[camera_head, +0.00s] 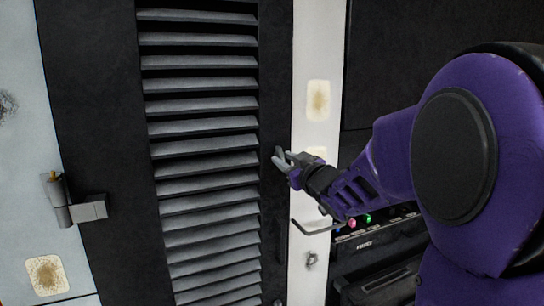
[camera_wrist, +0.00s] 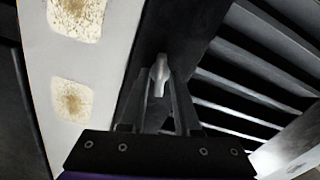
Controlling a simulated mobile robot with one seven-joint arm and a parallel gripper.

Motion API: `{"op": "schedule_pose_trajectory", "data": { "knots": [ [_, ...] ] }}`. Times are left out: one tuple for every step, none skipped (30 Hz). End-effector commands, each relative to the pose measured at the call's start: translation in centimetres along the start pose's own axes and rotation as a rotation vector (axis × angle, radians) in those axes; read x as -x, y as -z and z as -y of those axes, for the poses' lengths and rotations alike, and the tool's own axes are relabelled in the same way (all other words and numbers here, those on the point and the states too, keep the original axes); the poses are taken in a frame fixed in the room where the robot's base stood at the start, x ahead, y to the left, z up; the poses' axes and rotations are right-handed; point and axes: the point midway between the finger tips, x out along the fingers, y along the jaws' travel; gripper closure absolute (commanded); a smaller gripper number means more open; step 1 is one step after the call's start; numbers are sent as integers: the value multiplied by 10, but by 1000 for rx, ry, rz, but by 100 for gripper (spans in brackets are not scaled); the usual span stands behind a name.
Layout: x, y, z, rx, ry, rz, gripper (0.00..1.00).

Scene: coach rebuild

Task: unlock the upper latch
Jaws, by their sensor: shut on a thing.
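The upper latch (camera_wrist: 160,72) is a small pale grey handle on the black frame strip of the louvered door (camera_head: 85,110). In the wrist view it stands between the two fingers of my gripper (camera_wrist: 160,92). In the head view my gripper (camera_head: 281,157) is at the door's right edge, beside the louvers, with its fingers shut on the latch. The fingers largely hide the latch in the head view.
A hinge (camera_head: 75,208) sits at the door's left edge. White panels with rusty patches (camera_head: 318,100) flank the door. A bent handle (camera_head: 312,228) lies below my gripper. A dark console with coloured buttons (camera_head: 368,219) stands at lower right.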

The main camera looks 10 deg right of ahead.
Motion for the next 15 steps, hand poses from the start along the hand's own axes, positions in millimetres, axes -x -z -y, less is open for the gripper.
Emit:
{"op": "schedule_pose_trajectory", "data": {
  "knots": [
    [0,3,0,-38,0,-4,100],
    [0,2,-1,-60,0,-4,100],
    [0,2,-1,-88,-1,-4,100],
    [0,2,-1,-109,-1,-4,100],
    [0,2,-1,-129,-1,-4,100],
    [0,2,-1,-152,-1,-4,100],
    [0,2,-1,-170,-1,-4,100],
    [0,2,-1,-185,-1,-4,100],
    [0,2,-1,-205,-1,-4,100],
    [0,2,-1,-217,0,-4,100],
    [0,2,0,-230,0,-4,100],
    [0,2,0,-244,0,-4,100],
    [0,2,0,-254,0,-4,100],
    [0,2,0,-263,0,-4,100],
    [0,2,0,-272,0,-4,100]
  ]
}}
